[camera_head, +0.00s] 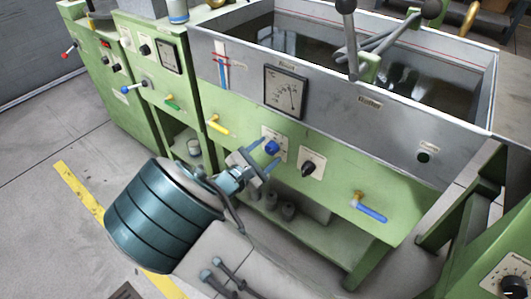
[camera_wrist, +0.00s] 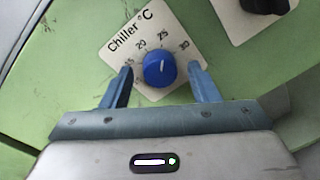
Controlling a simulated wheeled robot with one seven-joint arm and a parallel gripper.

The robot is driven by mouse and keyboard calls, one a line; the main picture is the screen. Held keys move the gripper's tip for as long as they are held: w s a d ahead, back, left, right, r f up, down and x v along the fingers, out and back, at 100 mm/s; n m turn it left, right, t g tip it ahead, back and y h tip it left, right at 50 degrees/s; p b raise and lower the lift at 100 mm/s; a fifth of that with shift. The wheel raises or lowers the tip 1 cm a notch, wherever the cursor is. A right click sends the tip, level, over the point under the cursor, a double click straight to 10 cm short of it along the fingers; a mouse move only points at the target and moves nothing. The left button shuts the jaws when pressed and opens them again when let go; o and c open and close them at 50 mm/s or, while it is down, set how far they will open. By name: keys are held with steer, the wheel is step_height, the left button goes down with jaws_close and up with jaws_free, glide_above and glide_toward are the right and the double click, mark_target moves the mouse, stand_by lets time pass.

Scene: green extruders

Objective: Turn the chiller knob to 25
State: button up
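The chiller knob is a round blue knob (camera_wrist: 159,69) on a cream "Chiller °C" plate (camera_wrist: 112,57) with marks 15, 20, 25 and 30. A short white line on the knob points up and slightly right, roughly toward the 25 side; its exact reading is hard to tell. The blue knob also shows in the head view (camera_head: 272,147) on the green front panel. My gripper (camera_wrist: 160,76) is open, with one blue finger left and one right of the knob, with visible gaps. In the head view my gripper (camera_head: 262,157) is close in front of the panel.
A black knob (camera_head: 308,168) on its own plate is just right of the chiller knob. A yellow handle (camera_head: 218,126) is to the left, and a blue-handled valve (camera_head: 370,212) is lower right. A dial gauge (camera_head: 285,92) is above. Open floor lies to the left.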

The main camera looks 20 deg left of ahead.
steer(key=shift+s, duration=0.1)
steer(key=p+v, duration=0.3)
steer(key=v, duration=1)
steer(key=shift+s+a, duration=0.15)
steer(key=shift+s, duration=0.15)
